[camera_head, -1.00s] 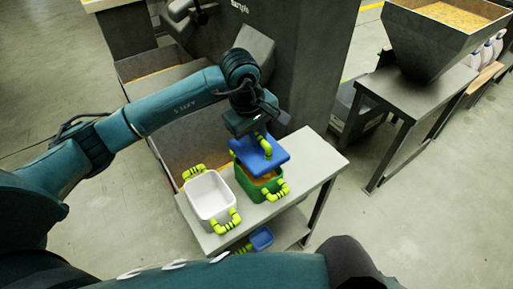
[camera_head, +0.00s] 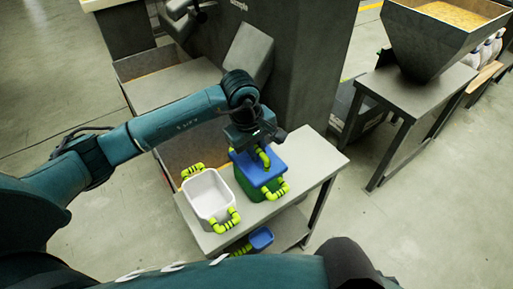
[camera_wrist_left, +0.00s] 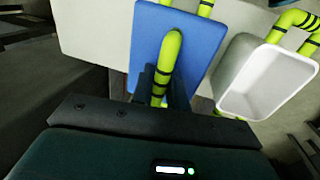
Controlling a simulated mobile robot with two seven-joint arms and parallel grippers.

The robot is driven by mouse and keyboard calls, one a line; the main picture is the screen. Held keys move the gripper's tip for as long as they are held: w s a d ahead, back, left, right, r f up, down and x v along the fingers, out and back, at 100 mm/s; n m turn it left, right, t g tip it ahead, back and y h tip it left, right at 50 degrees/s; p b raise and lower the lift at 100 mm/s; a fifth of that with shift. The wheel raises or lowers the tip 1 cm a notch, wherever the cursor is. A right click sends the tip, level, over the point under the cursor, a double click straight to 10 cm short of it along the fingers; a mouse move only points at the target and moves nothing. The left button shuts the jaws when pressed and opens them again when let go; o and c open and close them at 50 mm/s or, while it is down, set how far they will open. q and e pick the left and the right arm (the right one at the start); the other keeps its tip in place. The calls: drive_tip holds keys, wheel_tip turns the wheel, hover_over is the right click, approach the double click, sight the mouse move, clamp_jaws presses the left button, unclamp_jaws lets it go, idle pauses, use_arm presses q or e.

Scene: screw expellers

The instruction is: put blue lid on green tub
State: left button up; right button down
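The blue lid (camera_head: 259,174) lies flat over the green tub (camera_head: 259,195) on the grey table, covering its opening. Whether it is fully seated or slightly above the rim I cannot tell. My left gripper (camera_head: 260,149) is above the lid, shut on its yellow-green handle. In the left wrist view, the gripper's fingers (camera_wrist_left: 162,88) close around that handle, with the blue lid (camera_wrist_left: 200,45) beyond them. The green tub's body is hidden there by the lid. My right gripper is not in view.
An empty white tub (camera_head: 211,194) with yellow-green handles stands left of the green tub. A small blue container (camera_head: 261,238) sits on the lower shelf. The table's right part (camera_head: 312,158) is clear. A hopper (camera_head: 440,40) stands on another table at the right.

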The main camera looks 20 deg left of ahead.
sight(249, 162)
use_arm(q)
drive_tip(key=o, duration=0.4)
drive_tip(key=shift+c, duration=0.2)
drive_tip(key=shift+r, duration=0.15)
drive_tip(key=shift+r+p, duration=0.3)
drive_tip(key=shift+p, duration=0.15)
wheel_tip(249, 162, up, 12)
drive_tip(key=s+a, duration=0.1)
drive_tip(key=s, duration=0.1)
drive_tip(key=shift+a, duration=0.2)
drive_tip(key=shift+w, duration=0.1)
